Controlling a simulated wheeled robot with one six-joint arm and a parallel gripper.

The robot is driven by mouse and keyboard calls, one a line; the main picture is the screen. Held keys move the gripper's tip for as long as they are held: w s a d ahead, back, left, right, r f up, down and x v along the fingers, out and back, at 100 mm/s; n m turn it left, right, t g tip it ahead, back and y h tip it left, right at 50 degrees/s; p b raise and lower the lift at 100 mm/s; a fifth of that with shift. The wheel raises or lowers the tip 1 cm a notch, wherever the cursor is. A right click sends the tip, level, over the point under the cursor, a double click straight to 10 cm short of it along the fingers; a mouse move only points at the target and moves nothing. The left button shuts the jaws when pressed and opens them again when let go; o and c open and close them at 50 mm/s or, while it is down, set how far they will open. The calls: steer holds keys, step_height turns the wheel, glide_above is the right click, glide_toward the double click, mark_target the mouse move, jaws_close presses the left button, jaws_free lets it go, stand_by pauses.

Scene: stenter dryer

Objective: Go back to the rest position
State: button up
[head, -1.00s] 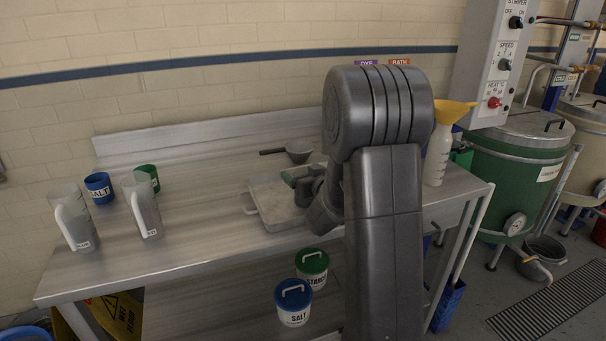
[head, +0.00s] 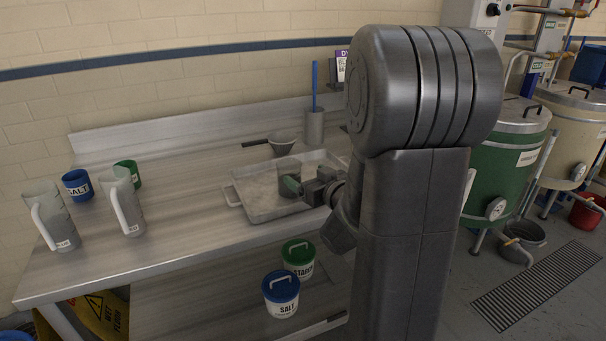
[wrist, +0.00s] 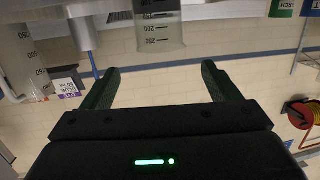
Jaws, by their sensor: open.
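My gripper (head: 293,185) is low over the metal tray (head: 241,203) on the bench. In the wrist view, my gripper (wrist: 160,72) has its two green fingers apart, with nothing between their tips. A clear graduated beaker (wrist: 160,28) lies beyond the fingertips in that upside-down view. In the head view, a grey cylinder (head: 288,166) that seems to be this beaker stands in the tray just behind the fingers. Whether a finger touches it I cannot tell. My arm hides the bench's right part.
Two clear jugs (head: 124,203) and blue and green cups (head: 76,184) stand at the bench's left. A dark-handled strainer (head: 284,142) and a holder with a blue handle (head: 314,125) stand behind the tray. Salt (head: 281,294) and starch tubs (head: 299,256) are below. A green vat (head: 500,165) stands right.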

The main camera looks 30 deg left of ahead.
mark_target(283, 161)
stand_by(0.3)
steer(key=p+x, duration=0.1)
steer(key=x, duration=1.1)
steer(key=shift+a, duration=0.15)
steer(key=shift+r, duration=1.85)
steer(key=shift+f, duration=0.15)
